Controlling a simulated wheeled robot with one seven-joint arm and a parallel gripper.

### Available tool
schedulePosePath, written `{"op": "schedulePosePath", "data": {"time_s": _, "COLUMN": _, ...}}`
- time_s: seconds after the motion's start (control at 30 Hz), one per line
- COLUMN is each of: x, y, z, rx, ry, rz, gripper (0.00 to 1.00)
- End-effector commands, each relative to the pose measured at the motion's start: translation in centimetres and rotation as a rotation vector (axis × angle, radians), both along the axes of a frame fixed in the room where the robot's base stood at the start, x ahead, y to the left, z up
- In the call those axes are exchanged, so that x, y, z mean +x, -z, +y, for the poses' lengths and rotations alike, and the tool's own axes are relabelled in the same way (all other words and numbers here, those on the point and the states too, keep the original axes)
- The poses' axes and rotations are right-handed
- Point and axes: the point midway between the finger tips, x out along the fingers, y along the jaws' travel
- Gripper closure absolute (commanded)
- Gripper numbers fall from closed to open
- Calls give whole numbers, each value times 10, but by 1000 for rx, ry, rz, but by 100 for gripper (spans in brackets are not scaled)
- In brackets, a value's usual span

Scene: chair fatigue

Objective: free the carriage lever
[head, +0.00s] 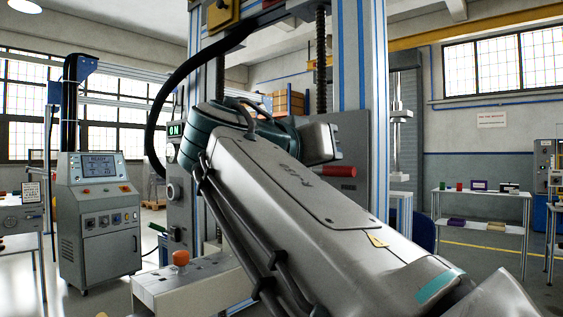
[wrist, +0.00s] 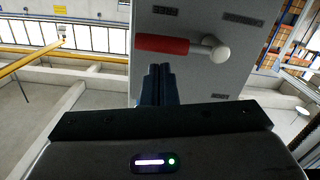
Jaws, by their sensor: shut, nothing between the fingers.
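The carriage lever has a red grip (wrist: 162,44) and a pale round pivot knob (wrist: 215,49) on a grey panel in the wrist view. The grip lies almost level across that picture, knob at its right end. In the head view the red grip (head: 336,171) sticks out to the right of my wrist; its pivot is hidden behind my arm. My gripper (wrist: 158,70) is shut and empty. Its dark fingertips show just below the red grip in the wrist view; I cannot tell whether they touch it. In the head view my arm hides the fingers.
A tall frame with blue-striped columns (head: 359,60) stands behind my arm. A control console (head: 98,215) stands at left, and an orange knob (head: 181,258) tops a low bench. Shelves (head: 480,195) stand at right.

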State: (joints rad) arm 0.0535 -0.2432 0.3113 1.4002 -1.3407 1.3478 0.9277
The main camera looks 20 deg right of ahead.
Motion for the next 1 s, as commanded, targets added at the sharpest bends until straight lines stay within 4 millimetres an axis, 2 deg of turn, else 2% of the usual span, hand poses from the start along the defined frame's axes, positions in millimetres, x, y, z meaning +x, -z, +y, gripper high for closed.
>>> {"op": "schedulePosePath", "data": {"time_s": 0.8, "x": -2, "y": 6, "z": 0, "rx": -1, "ry": -3, "rz": 1, "gripper": 100}}
{"op": "schedulePosePath", "data": {"time_s": 1.0, "x": -3, "y": -4, "z": 1, "rx": -1, "ry": -3, "rz": 1, "gripper": 100}}
